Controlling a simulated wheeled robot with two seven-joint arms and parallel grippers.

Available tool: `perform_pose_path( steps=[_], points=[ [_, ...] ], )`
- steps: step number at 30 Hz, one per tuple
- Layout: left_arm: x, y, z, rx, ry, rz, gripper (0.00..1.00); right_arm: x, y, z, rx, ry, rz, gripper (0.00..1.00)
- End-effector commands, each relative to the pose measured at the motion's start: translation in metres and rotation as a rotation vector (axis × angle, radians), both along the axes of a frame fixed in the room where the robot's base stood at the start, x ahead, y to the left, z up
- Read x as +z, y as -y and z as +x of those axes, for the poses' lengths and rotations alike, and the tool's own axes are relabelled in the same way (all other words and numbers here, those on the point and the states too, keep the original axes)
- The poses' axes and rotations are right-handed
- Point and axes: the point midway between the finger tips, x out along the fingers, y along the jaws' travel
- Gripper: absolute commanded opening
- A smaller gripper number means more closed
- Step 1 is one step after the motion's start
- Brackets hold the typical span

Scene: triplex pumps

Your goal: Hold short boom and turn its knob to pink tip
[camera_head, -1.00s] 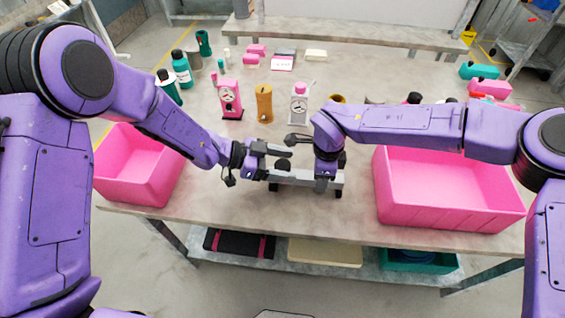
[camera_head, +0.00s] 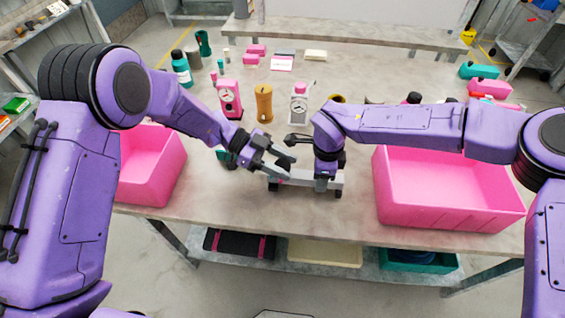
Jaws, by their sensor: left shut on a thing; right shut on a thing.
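The short boom (camera_head: 306,180) is a grey bar on dark feet, lying across the front middle of the table. My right gripper (camera_head: 326,180) comes down from above and is shut on the boom right of its middle. My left gripper (camera_head: 284,166) reaches in from the upper left and is shut at the boom's left part, where the dark knob sits. The fingers hide most of the knob, so its pointing direction cannot be told. A tiny pink spot (camera_head: 281,181) shows just below the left fingers.
Pink bins stand at the left (camera_head: 150,170) and right (camera_head: 445,190). Behind the boom stand a pink gauge unit (camera_head: 229,100), an ochre cylinder (camera_head: 264,103) and a grey gauge unit (camera_head: 299,104). Teal and pink blocks lie at the far right. The front table strip is clear.

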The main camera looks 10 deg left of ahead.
Motion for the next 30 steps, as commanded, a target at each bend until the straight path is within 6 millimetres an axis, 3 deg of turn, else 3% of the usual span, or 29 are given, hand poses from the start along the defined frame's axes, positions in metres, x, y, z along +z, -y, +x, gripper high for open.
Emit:
perform_pose_path(
  steps=[4,5,6,7,17,30],
  points=[
    [0.0,0.0,0.0,0.001,0.001,0.001,0.18,0.0,0.0,0.0,0.002,0.0,-0.001,0.0],
    [0.0,0.0,0.0,0.001,0.001,0.001,0.55,0.0,0.0,0.0,0.002,0.0,-0.001,0.0],
    [0.0,0.0,0.0,0.001,0.002,0.001,0.68,0.0,0.0,0.0,0.002,0.0,-0.001,0.0],
    [0.0,0.0,0.0,0.001,0.002,0.001,0.7,0.0,0.0,0.0,0.002,0.0,-0.001,0.0],
    [0.002,-0.005,0.001,0.002,0.002,0.0,0.7,0.0,0.0,0.0,0.001,0.001,0.0,0.0],
    [0.039,-0.094,0.017,0.003,0.003,-0.001,0.7,0.0,0.0,0.0,0.001,0.001,0.0,0.0]
  ],
)
